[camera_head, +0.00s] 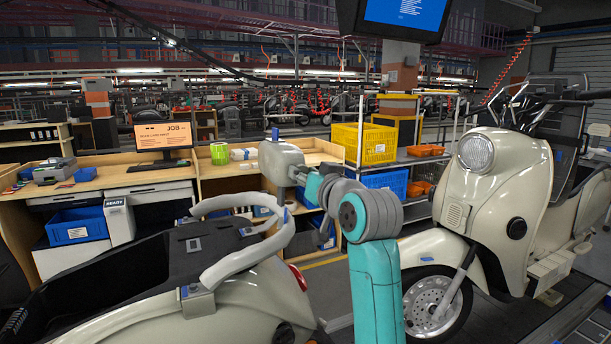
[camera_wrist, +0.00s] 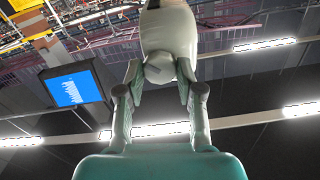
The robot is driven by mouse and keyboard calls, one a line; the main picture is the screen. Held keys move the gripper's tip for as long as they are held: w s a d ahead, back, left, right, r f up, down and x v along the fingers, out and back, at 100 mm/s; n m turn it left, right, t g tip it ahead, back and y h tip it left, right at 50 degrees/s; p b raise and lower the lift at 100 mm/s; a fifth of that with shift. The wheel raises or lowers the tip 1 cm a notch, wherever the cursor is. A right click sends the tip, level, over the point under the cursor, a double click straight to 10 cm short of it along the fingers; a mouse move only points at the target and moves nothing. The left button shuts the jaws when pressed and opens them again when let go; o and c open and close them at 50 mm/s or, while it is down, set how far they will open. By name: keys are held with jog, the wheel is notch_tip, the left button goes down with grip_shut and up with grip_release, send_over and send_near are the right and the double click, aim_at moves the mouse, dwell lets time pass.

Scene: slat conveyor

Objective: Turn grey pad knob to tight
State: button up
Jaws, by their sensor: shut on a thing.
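My gripper (camera_wrist: 161,76) has both fingers shut on a pale grey rounded piece (camera_wrist: 168,35) with a darker round end. In the head view a pale grey rounded piece (camera_head: 281,162) shows at the end of my teal arm, above and right of the near scooter. I cannot tell whether the held piece is the knob. The near cream scooter (camera_head: 245,300) carries a pale bent tube rail (camera_head: 240,262). Small grey pads sit on it, one at the near side (camera_head: 196,302) and one farther back (camera_head: 193,244). No knob on them can be made out, nor its setting.
A second cream scooter (camera_head: 510,165) stands at the right. Behind are a workbench (camera_head: 110,178) with a monitor (camera_head: 162,136), a yellow crate (camera_head: 364,145) and blue bins (camera_head: 76,226). An overhead screen (camera_head: 390,20) hangs above. Floor shows between the scooters.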

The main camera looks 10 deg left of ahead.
jog(key=m, duration=2.7)
jog(key=shift+f, duration=0.15)
jog(key=shift+m, duration=0.3)
jog(key=o, duration=1.2)
jog(key=shift+c, duration=0.2)
jog(key=shift+d, duration=0.1)
jog(key=v, duration=1.2)
